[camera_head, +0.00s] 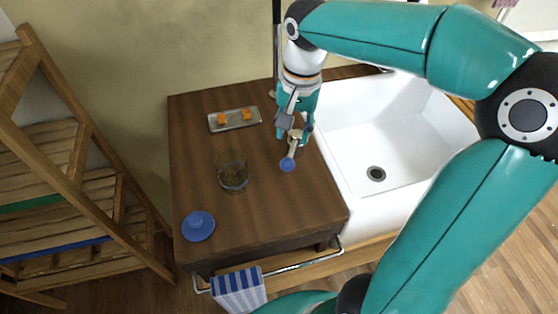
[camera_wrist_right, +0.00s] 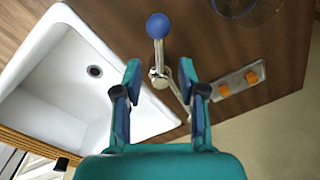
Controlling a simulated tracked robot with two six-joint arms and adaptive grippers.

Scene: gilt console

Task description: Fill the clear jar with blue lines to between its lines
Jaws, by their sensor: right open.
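The clear jar (camera_head: 233,177) stands upright on the brown wooden top, left of my right gripper. Its blue markings show at the top edge of the wrist view (camera_wrist_right: 243,10), where it is cut off. I cannot tell its liquid level. My right gripper (camera_head: 295,132) points down near the sink's left edge. In the wrist view its two fingers (camera_wrist_right: 160,72) are open, on either side of a metal fitting (camera_wrist_right: 160,78) with a round blue knob (camera_wrist_right: 158,25). I cannot tell whether they touch it. The blue knob (camera_head: 287,165) lies beyond the fingertips. My left gripper is out of view.
The white sink (camera_head: 345,150) is to the right. A striped cloth (camera_head: 238,291) hangs on the front rail.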

